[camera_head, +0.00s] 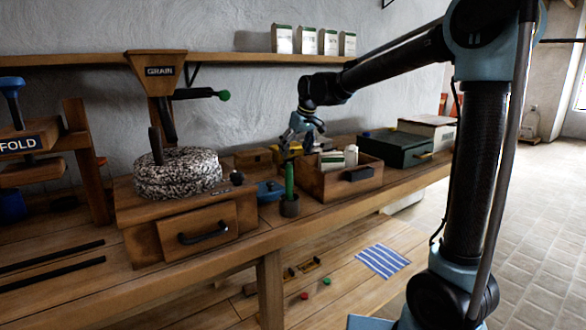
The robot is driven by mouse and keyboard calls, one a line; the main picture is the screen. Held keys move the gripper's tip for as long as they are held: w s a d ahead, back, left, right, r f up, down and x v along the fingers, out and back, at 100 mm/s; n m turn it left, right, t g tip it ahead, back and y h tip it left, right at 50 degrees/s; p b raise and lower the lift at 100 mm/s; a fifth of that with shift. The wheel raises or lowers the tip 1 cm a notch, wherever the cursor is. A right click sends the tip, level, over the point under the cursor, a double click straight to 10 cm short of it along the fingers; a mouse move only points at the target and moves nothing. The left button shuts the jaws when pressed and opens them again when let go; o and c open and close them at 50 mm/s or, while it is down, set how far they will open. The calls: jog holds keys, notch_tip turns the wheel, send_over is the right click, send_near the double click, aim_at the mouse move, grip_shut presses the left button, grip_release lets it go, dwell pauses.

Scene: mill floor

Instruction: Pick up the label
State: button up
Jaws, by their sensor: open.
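I cannot pick out a loose label for certain. A wooden box (316,186) with a dark handle stands on the bench, and pale items (350,155) show inside it; they are too small to tell what they are. My gripper (296,147) hangs above the back left of this box, fingers downward. It is open, and I see nothing held in it. The gripper and the box walls hide part of what lies there.
A stone mill (178,174) under a GRAIN hopper (157,70) stands left on the bench. A green-handled tool (289,180) stands upright in a small pot before the box. A dark green case (396,150) sits right of it. White packets (307,41) stand on the wall shelf.

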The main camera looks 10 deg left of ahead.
aim_at(292, 158)
jog(key=shift+x, duration=1.9)
jog(key=shift+a, duration=0.1)
jog(key=shift+c, duration=0.3)
jog(key=c, duration=1.1)
